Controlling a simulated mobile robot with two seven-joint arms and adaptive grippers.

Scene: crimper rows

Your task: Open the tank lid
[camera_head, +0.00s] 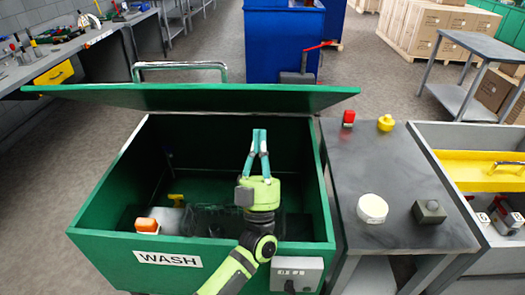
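The green tank (92,212) labelled WASH stands in front of me. Its green lid (150,97) is raised at the back and seen at a shallow angle, so the tank's inside shows. A metal bar handle (180,66) shows beyond the lid's far edge. My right gripper is not in view.
Inside the tank are an orange-and-white item (147,226) and a yellow item (176,198). A blue bin (285,40) stands behind.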

